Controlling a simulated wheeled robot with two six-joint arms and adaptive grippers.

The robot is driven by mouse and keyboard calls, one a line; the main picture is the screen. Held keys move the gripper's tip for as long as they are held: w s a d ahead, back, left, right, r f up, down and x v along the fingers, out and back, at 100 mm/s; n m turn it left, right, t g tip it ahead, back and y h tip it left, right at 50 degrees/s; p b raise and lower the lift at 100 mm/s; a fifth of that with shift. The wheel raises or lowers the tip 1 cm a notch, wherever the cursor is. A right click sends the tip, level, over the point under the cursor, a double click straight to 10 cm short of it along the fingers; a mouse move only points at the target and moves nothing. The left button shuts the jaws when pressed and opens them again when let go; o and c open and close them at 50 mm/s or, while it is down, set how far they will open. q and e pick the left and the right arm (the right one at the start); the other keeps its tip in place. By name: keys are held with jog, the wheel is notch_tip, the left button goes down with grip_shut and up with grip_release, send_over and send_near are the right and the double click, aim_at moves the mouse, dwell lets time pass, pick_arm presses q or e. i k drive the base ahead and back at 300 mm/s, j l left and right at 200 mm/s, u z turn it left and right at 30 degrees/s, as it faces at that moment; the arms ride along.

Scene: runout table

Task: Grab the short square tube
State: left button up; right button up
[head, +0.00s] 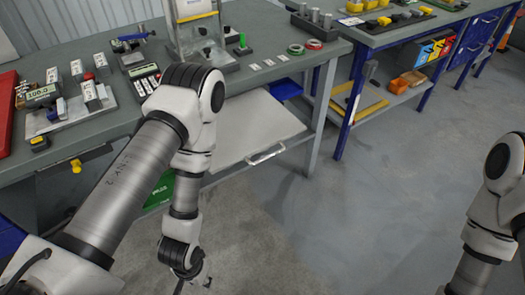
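I cannot pick out a short square tube for certain in the head view.
The near bench (245,82) holds grey blocks, a calculator (144,76), a clear-walled stand (196,30) and tape rings (313,44). A pale drawer (240,130) with a handle sits below. The far bench (375,38) has a lower shelf. Grey floor (340,210) between the arms is clear.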

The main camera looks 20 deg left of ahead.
aim_at(93, 103)
jog(key=u, duration=1.75)
